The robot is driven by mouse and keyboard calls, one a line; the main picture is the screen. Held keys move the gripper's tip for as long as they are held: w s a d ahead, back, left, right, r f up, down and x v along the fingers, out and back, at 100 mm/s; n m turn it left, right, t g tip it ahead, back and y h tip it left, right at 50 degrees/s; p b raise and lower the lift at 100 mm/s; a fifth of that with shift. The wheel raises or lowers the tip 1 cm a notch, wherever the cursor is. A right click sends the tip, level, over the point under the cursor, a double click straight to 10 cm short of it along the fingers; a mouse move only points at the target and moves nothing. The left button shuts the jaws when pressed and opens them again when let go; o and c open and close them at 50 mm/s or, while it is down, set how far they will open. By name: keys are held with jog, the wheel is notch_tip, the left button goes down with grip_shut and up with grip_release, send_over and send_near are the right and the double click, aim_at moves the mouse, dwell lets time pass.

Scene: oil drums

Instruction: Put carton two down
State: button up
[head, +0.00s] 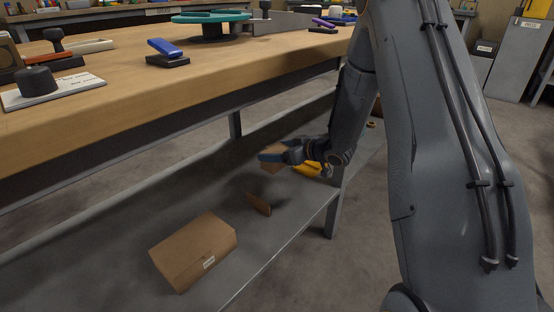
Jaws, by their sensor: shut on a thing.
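My gripper (280,156) reaches in over the lower shelf, below the workbench top. It is shut on a small brown carton (272,168), with a blue-grey finger across it. The gripper hides part of this carton, and no number can be read on it. The held carton appears to be above the grey lower shelf (120,222), with a dark shadow below it. A larger brown carton (190,246) with a small white label lies on the shelf at the front left; its label is too small to read.
A small flat brown piece (259,204) is on the shelf below my gripper. A yellow thing (312,168) is just right of the gripper, partly hidden. The wooden workbench top (140,100) overhangs the shelf. A grey table leg (334,212) stands at right. Bare shelf shows at left.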

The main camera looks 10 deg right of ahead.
notch_tip(320, 180, down, 10)
jog(key=b, duration=0.4)
jog(key=shift+r, duration=0.2)
jog(key=shift+f, duration=0.15)
jog(key=o, duration=1.1)
jog(key=p+v, duration=0.5)
jog(key=v, duration=0.7)
jog(key=shift+r, duration=0.2)
